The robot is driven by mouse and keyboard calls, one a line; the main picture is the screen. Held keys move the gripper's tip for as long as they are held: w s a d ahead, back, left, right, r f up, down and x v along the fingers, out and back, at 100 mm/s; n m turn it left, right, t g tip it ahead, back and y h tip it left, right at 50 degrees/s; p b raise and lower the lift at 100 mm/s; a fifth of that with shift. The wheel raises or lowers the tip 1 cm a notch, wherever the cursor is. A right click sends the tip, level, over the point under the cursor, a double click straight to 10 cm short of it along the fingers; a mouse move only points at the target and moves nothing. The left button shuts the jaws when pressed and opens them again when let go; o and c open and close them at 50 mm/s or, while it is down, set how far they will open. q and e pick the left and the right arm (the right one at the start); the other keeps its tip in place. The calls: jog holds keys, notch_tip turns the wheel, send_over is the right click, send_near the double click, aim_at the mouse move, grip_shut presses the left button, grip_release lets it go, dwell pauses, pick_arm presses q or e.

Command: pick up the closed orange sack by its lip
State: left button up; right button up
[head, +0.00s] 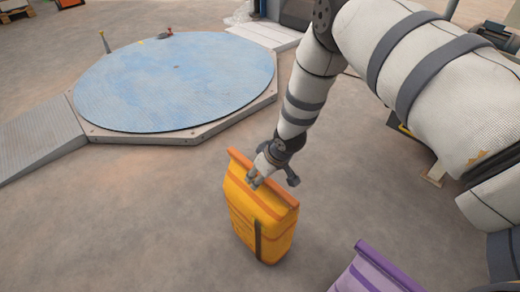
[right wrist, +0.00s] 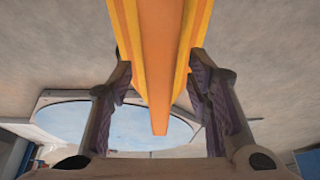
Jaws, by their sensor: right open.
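The orange sack (head: 258,215) stands upright on the floor in the middle of the head view, with a darker orange lip (head: 270,184) along its top and a dark strap down its front. My right gripper (head: 254,180) is at the lip from above. In the right wrist view the lip (right wrist: 158,75) runs between the two open fingers (right wrist: 160,95), with space visible on both sides near the fingertips. Whether a fingertip touches the sack's sides I cannot tell. My left gripper is in neither view.
A purple sack (head: 372,272) stands to the right, cut off by the bottom edge. A round blue platform (head: 175,82) with a grey ramp (head: 38,138) lies behind to the left. A pallet-like white slab (head: 265,34) is at the back. Floor left of the orange sack is clear.

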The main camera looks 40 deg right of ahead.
grip_shut()
